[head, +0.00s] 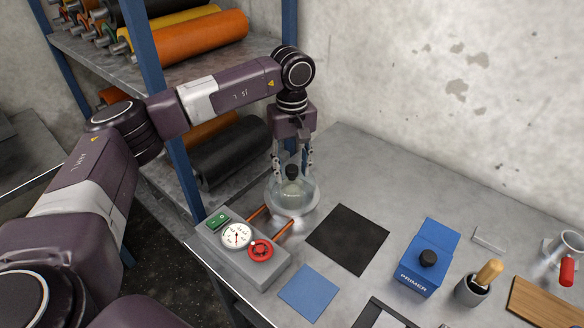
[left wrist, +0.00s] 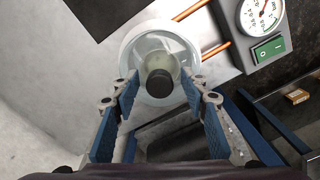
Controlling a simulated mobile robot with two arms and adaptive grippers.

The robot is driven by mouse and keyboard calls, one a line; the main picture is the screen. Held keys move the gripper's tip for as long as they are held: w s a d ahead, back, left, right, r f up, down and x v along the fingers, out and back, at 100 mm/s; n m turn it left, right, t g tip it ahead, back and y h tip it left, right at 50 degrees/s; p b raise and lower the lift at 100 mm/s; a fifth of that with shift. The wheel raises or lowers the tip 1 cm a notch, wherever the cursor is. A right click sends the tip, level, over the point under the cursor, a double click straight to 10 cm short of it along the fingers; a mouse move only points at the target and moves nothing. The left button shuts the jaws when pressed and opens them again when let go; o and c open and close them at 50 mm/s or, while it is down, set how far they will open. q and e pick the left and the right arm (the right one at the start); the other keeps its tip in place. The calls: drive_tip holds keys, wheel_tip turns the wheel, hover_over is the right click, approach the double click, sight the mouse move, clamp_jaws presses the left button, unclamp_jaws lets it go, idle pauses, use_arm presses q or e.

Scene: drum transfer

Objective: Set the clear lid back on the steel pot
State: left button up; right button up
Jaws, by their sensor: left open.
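I cannot tell whether the lid's rim is fully seated. My left gripper (head: 292,167) points down from above, open, with its fingers on either side of the knob. In the left wrist view the knob (left wrist: 160,83) lies between the open fingertips (left wrist: 160,88), with clear space on both sides. The round pot rim (left wrist: 128,52) shows beyond it. My right gripper is in neither view.
A grey gauge box (head: 240,250) with a red knob and green switch joins the pot by copper pipes. A black mat (head: 347,238) and blue pad (head: 309,292) lie bare to the right. A blue box (head: 427,262) stands farther right. A shelf with rollers (head: 201,38) is behind.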

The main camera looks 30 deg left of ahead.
use_arm(q)
drive_tip(key=shift+r, duration=0.25)
drive_tip(key=shift+r+p, duration=0.55)
drive_tip(key=shift+p, duration=0.05)
wheel_tip(320, 180, up, 12)
drive_tip(key=b, duration=0.3)
drive_tip(key=shift+f, duration=0.15)
